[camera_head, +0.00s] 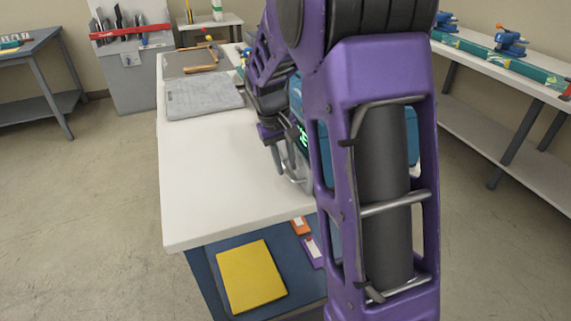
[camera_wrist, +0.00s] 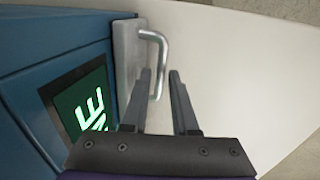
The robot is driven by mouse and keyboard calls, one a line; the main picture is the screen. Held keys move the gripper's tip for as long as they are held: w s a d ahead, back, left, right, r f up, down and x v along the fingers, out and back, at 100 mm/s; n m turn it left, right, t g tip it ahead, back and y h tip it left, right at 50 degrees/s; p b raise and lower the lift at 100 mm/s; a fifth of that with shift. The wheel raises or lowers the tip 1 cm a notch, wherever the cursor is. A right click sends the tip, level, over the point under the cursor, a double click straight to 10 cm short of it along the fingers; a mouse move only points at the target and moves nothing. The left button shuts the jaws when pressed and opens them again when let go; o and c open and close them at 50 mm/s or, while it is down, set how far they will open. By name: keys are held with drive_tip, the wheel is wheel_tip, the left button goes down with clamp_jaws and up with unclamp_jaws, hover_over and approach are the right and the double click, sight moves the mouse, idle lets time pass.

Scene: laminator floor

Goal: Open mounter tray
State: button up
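The mounter is a teal-blue machine (camera_wrist: 50,40) with a dark panel showing green glyphs (camera_wrist: 85,110). In the head view it (camera_head: 412,135) stands on the white table, mostly hidden behind my arm. In the wrist view a light plate (camera_wrist: 127,45) on its front carries a bent silver handle (camera_wrist: 157,45), taken to be the tray's. My gripper (camera_wrist: 160,74) is open, its two dark fingers apart, with the handle's bar showing between them. I cannot tell whether either finger touches the bar. How far the tray is shut cannot be told.
The white table (camera_head: 205,190) has free room left of my gripper. A yellow item (camera_head: 251,276) sits on the blue lower shelf. A side bench (camera_head: 505,120) stands at right; floor at left is clear.

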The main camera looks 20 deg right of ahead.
clamp_jaws()
idle(1.5)
